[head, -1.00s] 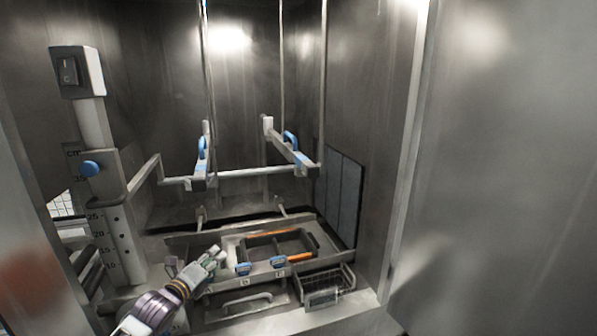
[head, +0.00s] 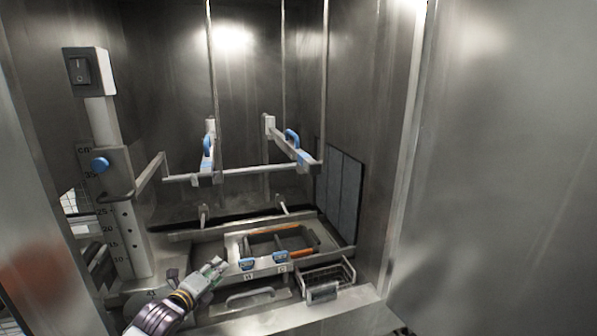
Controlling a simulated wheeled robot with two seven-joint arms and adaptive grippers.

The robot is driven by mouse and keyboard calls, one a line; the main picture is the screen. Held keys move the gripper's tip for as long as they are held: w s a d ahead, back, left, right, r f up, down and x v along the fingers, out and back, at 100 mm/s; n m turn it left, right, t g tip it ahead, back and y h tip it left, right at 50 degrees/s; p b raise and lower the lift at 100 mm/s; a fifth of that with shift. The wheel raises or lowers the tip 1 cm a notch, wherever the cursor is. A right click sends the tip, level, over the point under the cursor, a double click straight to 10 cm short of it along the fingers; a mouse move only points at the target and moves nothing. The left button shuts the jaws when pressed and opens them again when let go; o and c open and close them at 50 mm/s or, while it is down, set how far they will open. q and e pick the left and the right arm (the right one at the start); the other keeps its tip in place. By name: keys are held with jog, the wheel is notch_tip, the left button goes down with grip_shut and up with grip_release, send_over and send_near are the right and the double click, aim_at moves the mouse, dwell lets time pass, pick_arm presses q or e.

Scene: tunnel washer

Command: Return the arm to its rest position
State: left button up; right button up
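My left gripper (head: 217,268) shows at the lower middle left of the head view, on an arm that comes in from below. It is over the front left of the machine's bed, just left of the tray (head: 306,238) with the orange handles. It is small and seen at an angle, so the gap between its fingers is unclear. I see nothing held in it. My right gripper is not in view.
A post with a switch box (head: 88,70) and a blue knob (head: 101,164) stands at the left. A metal frame with blue handles (head: 292,138) is above the bed. A wire basket (head: 326,278) sits front right. Metal walls enclose both sides.

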pick_arm(q)
jog(key=s+d+f+n+g+y, duration=0.25)
jog(key=s+f+n+g, duration=0.25)
jog(key=s+f+n, duration=0.75)
jog(key=s+f+n+g, duration=0.3)
jog(key=s+n+g, duration=0.3)
jog(key=s+n, duration=1.05)
jog(key=s+f+m+g+b, duration=0.1)
jog(key=s+f+m, duration=0.2)
jog(key=f, duration=1.4)
jog(key=s+f+m+b, duration=0.1)
jog(key=s+f+m, duration=0.15)
jog(key=f, duration=1.35)
jog(key=s+a+f+g, duration=0.1)
jog(key=s+a+f, duration=0.1)
jog(key=s+f, duration=0.9)
jog(key=s+a+f+b, duration=0.1)
jog(key=s+a+f, duration=0.1)
jog(key=s+f, duration=1)
jog(key=shift+s+g+y, duration=0.15)
jog(key=shift+g+y, duration=0.25)
jog(key=shift+y, duration=0.05)
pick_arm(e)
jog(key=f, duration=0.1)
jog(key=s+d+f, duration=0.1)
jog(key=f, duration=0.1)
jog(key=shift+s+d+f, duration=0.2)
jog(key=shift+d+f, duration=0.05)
